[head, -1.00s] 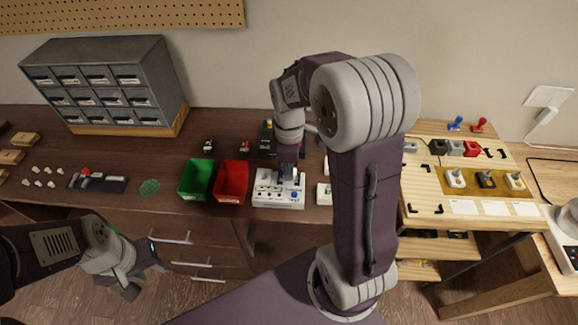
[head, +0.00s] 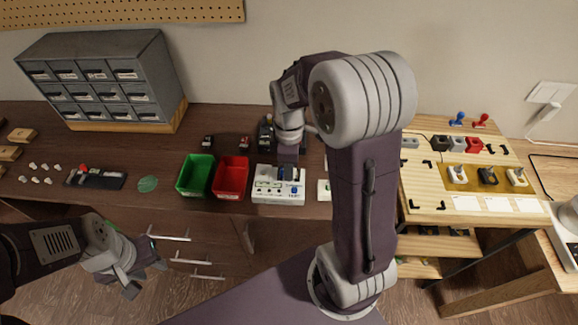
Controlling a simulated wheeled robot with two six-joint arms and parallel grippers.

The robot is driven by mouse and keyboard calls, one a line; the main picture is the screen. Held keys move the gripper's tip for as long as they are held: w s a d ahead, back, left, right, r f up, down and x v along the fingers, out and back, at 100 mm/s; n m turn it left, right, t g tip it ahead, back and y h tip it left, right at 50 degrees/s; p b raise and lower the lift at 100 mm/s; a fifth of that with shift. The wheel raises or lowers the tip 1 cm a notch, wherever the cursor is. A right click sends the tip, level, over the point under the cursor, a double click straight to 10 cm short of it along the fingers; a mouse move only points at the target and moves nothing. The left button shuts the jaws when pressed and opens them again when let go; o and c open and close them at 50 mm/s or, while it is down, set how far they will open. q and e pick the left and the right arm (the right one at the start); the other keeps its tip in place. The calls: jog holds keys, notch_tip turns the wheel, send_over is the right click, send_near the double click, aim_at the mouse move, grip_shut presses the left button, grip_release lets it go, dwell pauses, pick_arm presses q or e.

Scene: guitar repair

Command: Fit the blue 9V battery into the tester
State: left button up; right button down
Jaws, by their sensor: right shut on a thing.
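The tester (head: 278,197) is a white box with printed labels and small coloured parts, on the front of the dark bench. My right gripper (head: 286,166) points down over the tester's back edge. It is shut on the blue 9V battery (head: 284,173), of which only a small blue part shows. I cannot tell whether the battery is seated in the tester or just above it. My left gripper (head: 146,277) is empty and open, low in front of the bench, away from the tester.
A green bin (head: 194,176) and a red bin (head: 231,178) stand just left of the tester. Small dark and red items (head: 207,141) lie behind them. A grey drawer cabinet (head: 100,78) stands at the back left. A wooden board with fixtures (head: 425,190) is at the right.

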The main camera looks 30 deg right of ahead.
jog(key=c, duration=1.3)
grip_release()
jog(key=shift+o, duration=0.9)
jog(key=shift+f, duration=0.1)
jog(key=shift+o, duration=1)
jog(key=shift+s, duration=0.1)
